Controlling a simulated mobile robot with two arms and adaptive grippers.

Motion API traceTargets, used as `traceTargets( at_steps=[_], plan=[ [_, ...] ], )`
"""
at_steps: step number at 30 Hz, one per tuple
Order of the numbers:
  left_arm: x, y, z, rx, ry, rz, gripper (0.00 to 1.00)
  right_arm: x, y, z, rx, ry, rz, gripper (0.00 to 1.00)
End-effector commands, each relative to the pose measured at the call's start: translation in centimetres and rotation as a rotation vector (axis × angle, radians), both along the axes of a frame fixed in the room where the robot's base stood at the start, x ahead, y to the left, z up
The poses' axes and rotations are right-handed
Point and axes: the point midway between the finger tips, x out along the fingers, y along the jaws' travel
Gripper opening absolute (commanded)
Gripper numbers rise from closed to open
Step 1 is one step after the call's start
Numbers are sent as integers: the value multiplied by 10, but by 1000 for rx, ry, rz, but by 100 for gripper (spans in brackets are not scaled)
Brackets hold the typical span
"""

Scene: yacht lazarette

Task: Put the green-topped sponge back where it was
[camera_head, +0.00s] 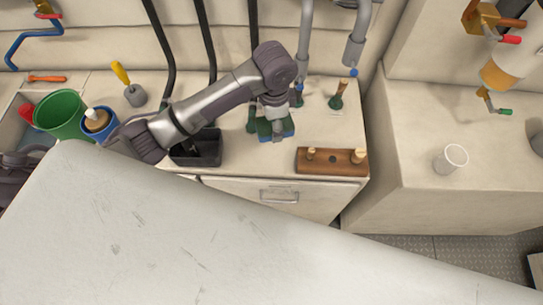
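The green-topped sponge (287,132), green with a blue lower edge, is at the fingertips of my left gripper (275,122) over the counter. The gripper points down, appears closed around the sponge and hides part of it. I cannot tell whether the sponge touches the counter. An open black bin (205,150) is just left of the sponge, partly behind my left forearm. My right gripper is not in view.
A wooden block with pegs (320,161) lies right of the sponge at the counter's front edge. Green-based items (337,101) stand behind. A green bucket (60,114) and blue cup (98,124) are left. A white cup (452,158) stands on the right-hand counter.

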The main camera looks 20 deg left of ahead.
Motion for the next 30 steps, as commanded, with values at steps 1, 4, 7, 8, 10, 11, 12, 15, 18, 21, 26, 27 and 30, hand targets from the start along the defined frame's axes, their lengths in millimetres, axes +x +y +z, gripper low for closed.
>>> traceTargets(
  at_steps=[1,4,7,8,10,11,12,15,18,21,26,27,30],
  plan=[
    [-2,-3,-11,-5,7,-61,23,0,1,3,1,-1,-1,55],
    [-4,-5,-30,-4,5,-172,23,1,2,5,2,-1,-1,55],
    [-5,-5,-42,-3,2,-248,23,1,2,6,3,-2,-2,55],
    [-6,-5,-45,-2,1,-264,23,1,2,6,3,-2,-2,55],
    [-7,-5,-52,-2,1,-290,23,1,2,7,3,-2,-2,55],
    [-7,-5,-56,-1,2,-297,23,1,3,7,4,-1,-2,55],
    [-7,-4,-63,-1,2,-302,23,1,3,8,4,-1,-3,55],
    [-8,-4,-83,1,3,-306,23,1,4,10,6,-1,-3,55],
    [-7,-5,-98,0,1,-306,23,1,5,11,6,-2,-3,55],
    [-7,-4,-108,0,-1,-306,23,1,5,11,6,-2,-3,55],
    [-8,-4,-128,0,2,-305,23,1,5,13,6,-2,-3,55],
    [-8,-5,-134,0,1,-305,23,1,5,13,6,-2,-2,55],
    [-7,-5,-147,-1,0,-305,23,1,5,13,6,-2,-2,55]
  ],
)
